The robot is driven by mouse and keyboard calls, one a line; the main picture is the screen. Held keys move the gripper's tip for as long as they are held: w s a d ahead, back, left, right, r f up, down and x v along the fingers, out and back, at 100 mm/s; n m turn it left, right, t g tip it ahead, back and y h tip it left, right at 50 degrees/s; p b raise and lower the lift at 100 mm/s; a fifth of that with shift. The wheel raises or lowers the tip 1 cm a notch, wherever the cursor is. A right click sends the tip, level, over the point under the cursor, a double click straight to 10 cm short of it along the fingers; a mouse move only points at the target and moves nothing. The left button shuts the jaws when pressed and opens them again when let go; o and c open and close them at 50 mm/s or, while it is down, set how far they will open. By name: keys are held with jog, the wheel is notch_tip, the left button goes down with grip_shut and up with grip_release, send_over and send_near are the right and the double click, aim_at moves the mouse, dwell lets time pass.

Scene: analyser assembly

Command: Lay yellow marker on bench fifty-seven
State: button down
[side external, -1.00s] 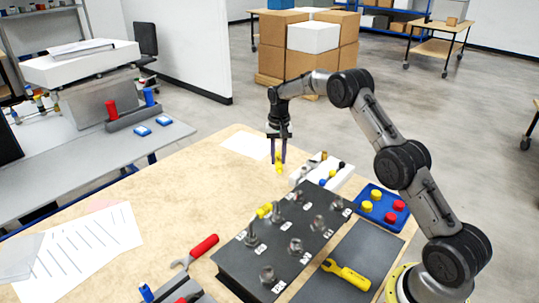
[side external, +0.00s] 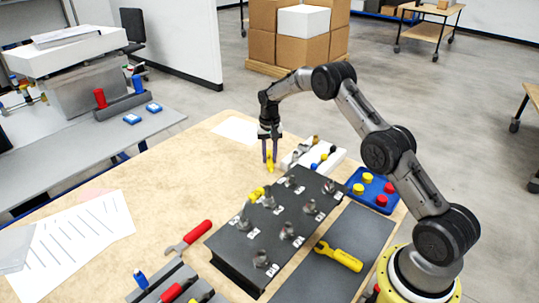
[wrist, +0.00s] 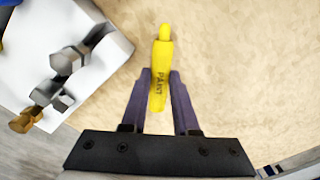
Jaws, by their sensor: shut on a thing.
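The yellow marker (wrist: 160,75), with dark lettering reading PAINT, is between the two purple-grey fingers of my gripper (wrist: 162,78) in the wrist view. My gripper is shut on it, with the marker's narrow tip pointing away from the wrist. In the side external view my gripper (side external: 270,155) points down over the far part of the tan bench (side external: 165,185), left of the white tray. The marker (side external: 269,163) is at the fingertips, low over bare bench. I cannot tell whether it touches the surface. No bench number is readable.
The white tray of fittings (side external: 332,158) stands close to the right of my gripper. A dark block with several metal fittings (side external: 275,222) is nearer the camera. A blue tray (side external: 385,203) holds red and yellow pieces. Bench left of my gripper is clear.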

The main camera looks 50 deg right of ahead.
jog(key=shift+f, duration=0.4)
dwell(0.4)
jog(key=c, duration=0.6)
grip_release()
notch_tip(320, 180, up, 14)
